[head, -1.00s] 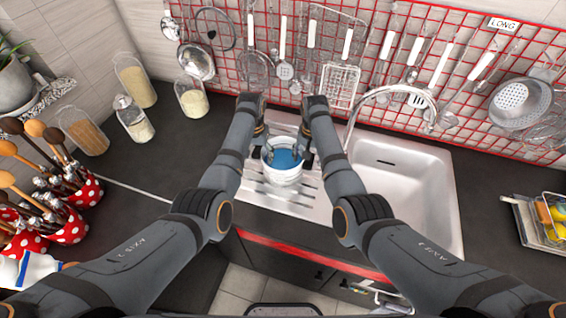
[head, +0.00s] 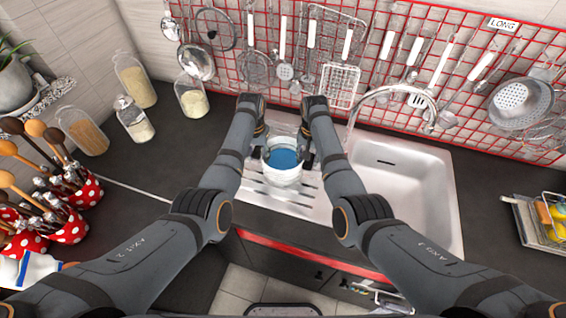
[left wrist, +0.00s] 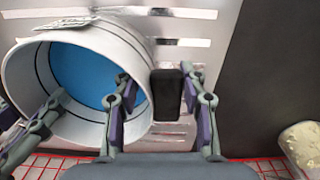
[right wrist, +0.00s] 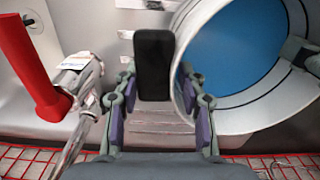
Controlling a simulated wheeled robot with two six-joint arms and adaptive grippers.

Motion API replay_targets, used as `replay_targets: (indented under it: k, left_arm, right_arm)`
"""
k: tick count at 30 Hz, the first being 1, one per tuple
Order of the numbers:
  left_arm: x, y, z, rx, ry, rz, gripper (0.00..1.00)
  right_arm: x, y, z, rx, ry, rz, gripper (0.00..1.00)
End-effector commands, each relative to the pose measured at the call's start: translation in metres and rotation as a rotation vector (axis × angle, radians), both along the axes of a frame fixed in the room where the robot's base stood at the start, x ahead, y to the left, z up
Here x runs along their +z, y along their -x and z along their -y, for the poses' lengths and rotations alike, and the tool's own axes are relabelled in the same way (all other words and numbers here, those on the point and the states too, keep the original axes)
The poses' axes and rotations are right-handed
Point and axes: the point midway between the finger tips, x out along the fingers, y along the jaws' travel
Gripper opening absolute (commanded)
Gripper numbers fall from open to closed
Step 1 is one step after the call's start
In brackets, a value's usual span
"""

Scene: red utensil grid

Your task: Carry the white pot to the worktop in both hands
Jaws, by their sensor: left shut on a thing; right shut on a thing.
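The white pot (head: 283,177), blue inside, is upright over the ribbed steel drainboard (head: 252,190); I see no clear gap below it. My left gripper (head: 264,151) is at its left side, shut on a black handle (left wrist: 167,95) that shows between the fingers in the left wrist view. My right gripper (head: 305,157) is at its right side, shut on the other black handle (right wrist: 154,65), seen in the right wrist view. The handles are hidden in the head view. The dark worktop (head: 165,165) lies left of the drainboard.
The sink basin (head: 410,195) is right of the pot, with a curved tap (head: 395,90) above it. Glass jars (head: 192,98) stand at the back left, and spotted utensil pots (head: 72,225) at the far left. A red grid of utensils lines the wall. The worktop's middle is clear.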

Motion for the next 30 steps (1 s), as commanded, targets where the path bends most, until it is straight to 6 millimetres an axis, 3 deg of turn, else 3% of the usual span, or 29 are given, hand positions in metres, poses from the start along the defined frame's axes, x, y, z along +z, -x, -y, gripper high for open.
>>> replay_targets:
  k: [10,22,30]
  left_arm:
    - [0.009,-0.001,-0.002,0.0,-0.004,0.003,0.0]
    - [0.051,-0.001,-0.002,0.0,-0.006,0.003,0.0]
    - [0.051,-0.001,-0.002,0.0,-0.006,0.002,0.0]
  right_arm:
    - [0.009,-0.001,0.002,-0.002,0.005,0.003,0.0]
    - [0.051,-0.001,0.003,-0.003,0.006,0.003,0.0]
    - [0.051,-0.001,0.003,-0.003,0.007,0.003,0.0]
